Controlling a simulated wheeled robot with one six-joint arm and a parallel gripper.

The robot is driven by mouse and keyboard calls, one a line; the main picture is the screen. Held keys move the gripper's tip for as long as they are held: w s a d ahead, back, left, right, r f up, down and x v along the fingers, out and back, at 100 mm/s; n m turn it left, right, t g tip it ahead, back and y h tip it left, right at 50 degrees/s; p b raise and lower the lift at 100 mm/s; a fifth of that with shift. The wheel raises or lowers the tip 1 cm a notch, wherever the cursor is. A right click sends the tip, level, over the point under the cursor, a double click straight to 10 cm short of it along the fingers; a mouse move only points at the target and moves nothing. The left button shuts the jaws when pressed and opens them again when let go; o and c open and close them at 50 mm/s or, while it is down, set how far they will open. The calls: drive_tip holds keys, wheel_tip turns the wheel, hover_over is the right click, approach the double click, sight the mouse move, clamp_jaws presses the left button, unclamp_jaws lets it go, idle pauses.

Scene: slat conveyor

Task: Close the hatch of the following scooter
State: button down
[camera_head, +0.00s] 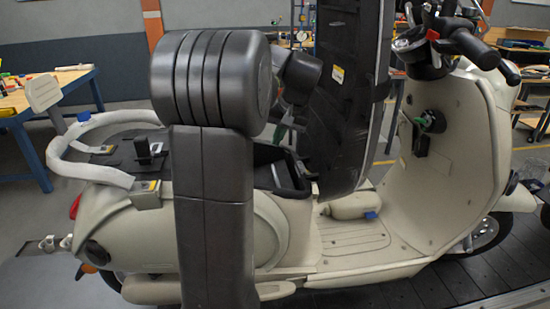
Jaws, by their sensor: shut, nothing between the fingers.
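A cream scooter (255,225) stands side-on, its handlebar end to the right. Its hatch, a large dark panel (343,105) that looks like the seat's underside, stands nearly upright above the body. Below and left of it, the black-rimmed seat opening (292,178) is uncovered in part. My arm rises in front of the scooter and hides the middle of its rear body and part of the opening. A further dark arm joint shows behind it, close to the left of the hatch. I cannot make out my gripper's fingers; they seem hidden behind my arm.
The scooter stands on the dark slat conveyor (440,280). A pale rear rack (75,155) curves around the tail. A small beige container with a blue cap (350,207) lies on the footboard. A wooden workbench (45,92) stands at back left, shelves at right.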

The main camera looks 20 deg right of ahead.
drive_tip(key=s+a+r+n+g+h, duration=0.1)
drive_tip(key=a+r+n+h, duration=0.1)
drive_tip(key=a+h, duration=0.45)
hover_over(277, 184)
drive_tip(key=w+a, duration=0.4)
wheel_tip(277, 184, down, 9)
drive_tip(key=shift+d+f+y+p, duration=0.3)
drive_tip(key=shift+d+f, duration=0.9)
drive_tip(key=shift+d, duration=0.3)
drive_tip(key=f, duration=0.1)
drive_tip(key=d+f+y+p, duration=0.1)
drive_tip(key=f, duration=0.1)
drive_tip(key=d+f+y, duration=0.1)
drive_tip(key=f, duration=0.1)
drive_tip(key=shift+s+d, duration=0.15)
drive_tip(key=shift+s, duration=0.15)
drive_tip(key=shift+d+f+y, duration=0.1)
drive_tip(key=shift+f+y, duration=0.35)
drive_tip(key=shift+s+f, duration=0.15)
drive_tip(key=shift+f, duration=0.1)
